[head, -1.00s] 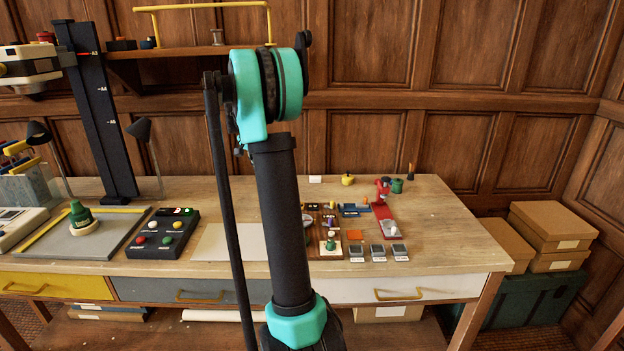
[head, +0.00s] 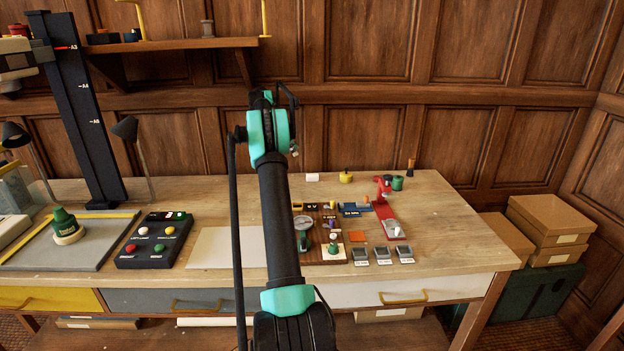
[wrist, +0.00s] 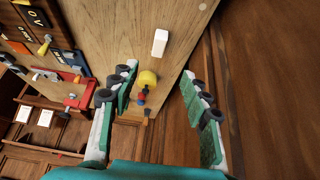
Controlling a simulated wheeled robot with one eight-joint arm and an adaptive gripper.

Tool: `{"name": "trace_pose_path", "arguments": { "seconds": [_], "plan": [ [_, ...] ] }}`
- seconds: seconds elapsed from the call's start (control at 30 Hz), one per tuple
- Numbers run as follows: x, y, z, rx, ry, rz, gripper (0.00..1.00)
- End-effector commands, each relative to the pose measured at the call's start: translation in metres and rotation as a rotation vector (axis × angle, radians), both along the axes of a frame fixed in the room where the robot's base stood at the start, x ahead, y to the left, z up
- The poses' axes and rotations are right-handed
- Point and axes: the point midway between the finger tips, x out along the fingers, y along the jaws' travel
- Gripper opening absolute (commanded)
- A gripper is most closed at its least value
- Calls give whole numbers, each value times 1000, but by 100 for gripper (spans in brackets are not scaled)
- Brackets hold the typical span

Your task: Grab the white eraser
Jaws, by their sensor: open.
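The white eraser (head: 312,177) is a small pale block near the back edge of the wooden desk, just right of my arm in the head view. In the wrist view the eraser (wrist: 160,42) stands out on the bare wood, ahead of and between my fingers. My gripper (wrist: 160,84) is open, with its teal-padded fingers spread wide and nothing between the pads. The eraser is apart from both fingers. My gripper itself is hidden behind my arm in the head view.
A yellow knobbed object (head: 346,177) is close to the eraser's right and also shows in the wrist view (wrist: 148,78). The wood-panelled wall (head: 380,150) rises behind the desk.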

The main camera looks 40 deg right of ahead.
Motion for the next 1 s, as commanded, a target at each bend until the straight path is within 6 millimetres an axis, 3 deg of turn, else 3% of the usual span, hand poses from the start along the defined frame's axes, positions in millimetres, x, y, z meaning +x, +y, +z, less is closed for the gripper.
{"name": "trace_pose_path", "arguments": {
  "seconds": [0.4, 0.77, 1.0],
  "plan": [
    [-21, -34, -70, 1, 1, 2, 47],
    [-28, -44, -89, 1, 0, 2, 47],
    [-38, -59, -117, 1, 0, 2, 47]
  ]
}}
